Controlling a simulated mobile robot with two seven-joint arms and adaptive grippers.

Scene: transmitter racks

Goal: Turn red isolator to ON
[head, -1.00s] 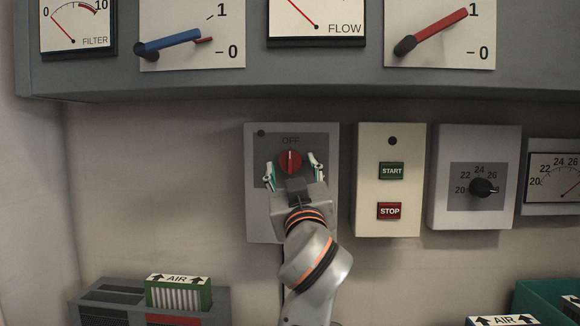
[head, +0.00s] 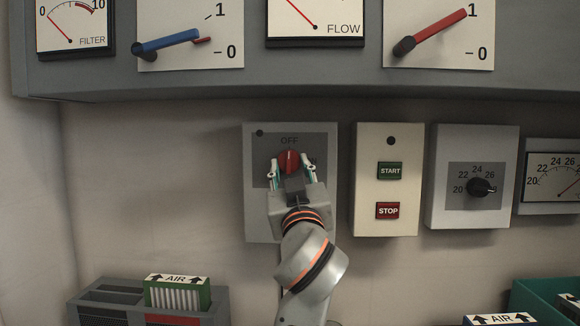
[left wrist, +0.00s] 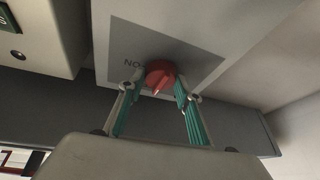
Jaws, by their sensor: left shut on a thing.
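The red isolator knob (head: 289,161) sits on a grey box (head: 257,215) on the wall, below the word OFF. Its pale mark points up toward OFF in the head view. My left gripper (head: 292,170) comes from below with its two fingers on either side of the knob, shut on it. The left wrist view shows the red knob (left wrist: 160,75) between the fingertips (left wrist: 158,84). My right gripper is not in view.
To the right are a box with START (head: 390,171) and STOP (head: 388,211) buttons and a black dial (head: 481,187). Above, a grey cabinet (head: 330,88) juts out with blue and red levers. A rack with an AIR filter (head: 178,291) stands lower left.

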